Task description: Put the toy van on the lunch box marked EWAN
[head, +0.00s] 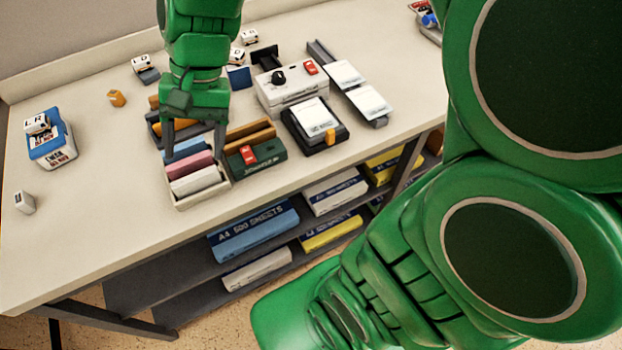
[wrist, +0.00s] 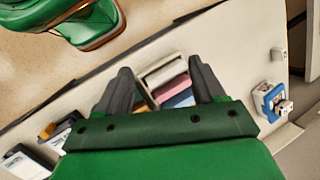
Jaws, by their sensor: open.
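The lunch box marked EWAN (head: 60,153) is blue and white and stands at the left of the desk. A small white toy van (head: 37,124) with dark lettering sits on top of it, near its back left corner. In the wrist view the lunch box (wrist: 264,100) and van (wrist: 285,107) show at the right. My gripper (head: 194,143) is open and points down over the file tray, well to the right of the lunch box. In the wrist view its open fingers (wrist: 161,84) have coloured files beyond them, and nothing is held.
A file tray (head: 203,197) stands below my gripper, with a dark green box (head: 265,167) beside it. Other white toy vehicles (head: 141,62) stand on boxes at the back. A small whitish block (head: 25,203) is near the left edge. Bare desk lies between lunch box and tray.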

